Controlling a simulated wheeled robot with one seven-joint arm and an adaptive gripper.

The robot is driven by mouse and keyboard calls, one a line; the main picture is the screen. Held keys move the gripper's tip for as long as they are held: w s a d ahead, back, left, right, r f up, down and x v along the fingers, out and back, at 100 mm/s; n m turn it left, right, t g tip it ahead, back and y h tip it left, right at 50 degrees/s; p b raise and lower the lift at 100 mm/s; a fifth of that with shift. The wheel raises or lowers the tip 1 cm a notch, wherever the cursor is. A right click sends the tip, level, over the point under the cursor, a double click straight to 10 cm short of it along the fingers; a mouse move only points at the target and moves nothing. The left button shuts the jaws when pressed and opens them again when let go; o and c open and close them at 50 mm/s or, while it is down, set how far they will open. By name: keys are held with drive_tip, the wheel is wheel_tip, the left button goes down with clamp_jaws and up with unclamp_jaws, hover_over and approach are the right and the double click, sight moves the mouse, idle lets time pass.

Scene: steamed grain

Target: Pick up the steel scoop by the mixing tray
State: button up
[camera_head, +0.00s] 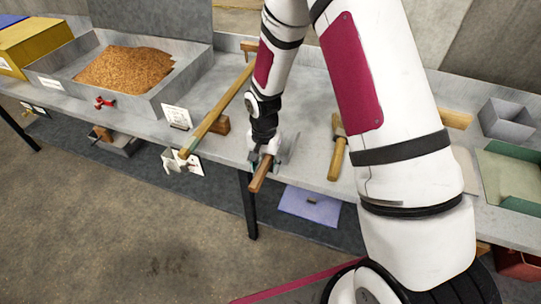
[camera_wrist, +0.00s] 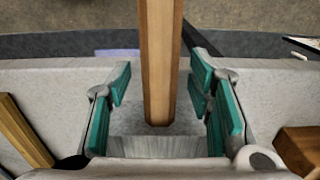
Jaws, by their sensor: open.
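The steel scoop has a brown wooden handle (camera_head: 261,173) that points out past the table's front edge. In the wrist view the handle (camera_wrist: 160,60) runs between the teal finger pads, with a visible gap on each side. The scoop's grey metal part (camera_wrist: 155,147) shows low in the wrist view; in the head view it is mostly hidden behind my gripper (camera_head: 265,154). My gripper is open around the handle, also seen in the wrist view (camera_wrist: 163,100). The mixing tray (camera_head: 190,82), a grey open box holding brown grain, stands to the left on the table.
A long wooden-handled tool (camera_head: 215,118) lies left of my gripper, on a wooden block (camera_wrist: 300,148). Another wooden-handled tool (camera_head: 338,158) lies to the right. A small grey box (camera_head: 508,122) and a green-lined tray (camera_head: 510,175) stand farther right.

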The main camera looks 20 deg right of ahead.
clamp_jaws()
drive_tip(key=shift+r, duration=0.1)
idle(0.3)
drive_tip(key=shift+r, duration=0.45)
drive_tip(key=r, duration=0.1)
drive_tip(key=s+r, duration=0.1)
drive_tip(key=shift+r, duration=0.35)
drive_tip(key=s+d+r, duration=0.1)
drive_tip(key=s, duration=1.4)
drive_tip(key=shift+r, duration=0.15)
